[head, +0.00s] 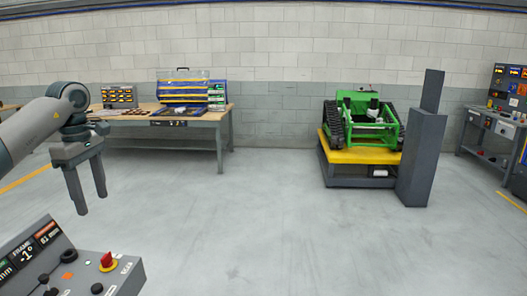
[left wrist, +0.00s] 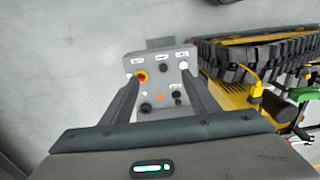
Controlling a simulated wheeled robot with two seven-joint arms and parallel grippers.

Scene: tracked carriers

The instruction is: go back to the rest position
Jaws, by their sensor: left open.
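My left gripper (head: 92,203) hangs at the left of the head view, fingers pointing down and apart, with nothing between them. It is above and behind a grey control panel (head: 127,280) in the picture, with a gap of floor showing between them. In the left wrist view, the open fingers of my left gripper (left wrist: 160,88) frame the same panel (left wrist: 143,62), with its red and yellow knob (left wrist: 141,76). My right gripper does not show in either view.
A workbench (head: 215,118) with boxes and tools stands at the back left. A green tracked carrier (head: 365,130) sits on a yellow-topped platform (head: 350,155) beside a grey post (head: 422,160). Black track (left wrist: 255,48) and yellow bodywork lie right of the panel. The middle floor is clear.

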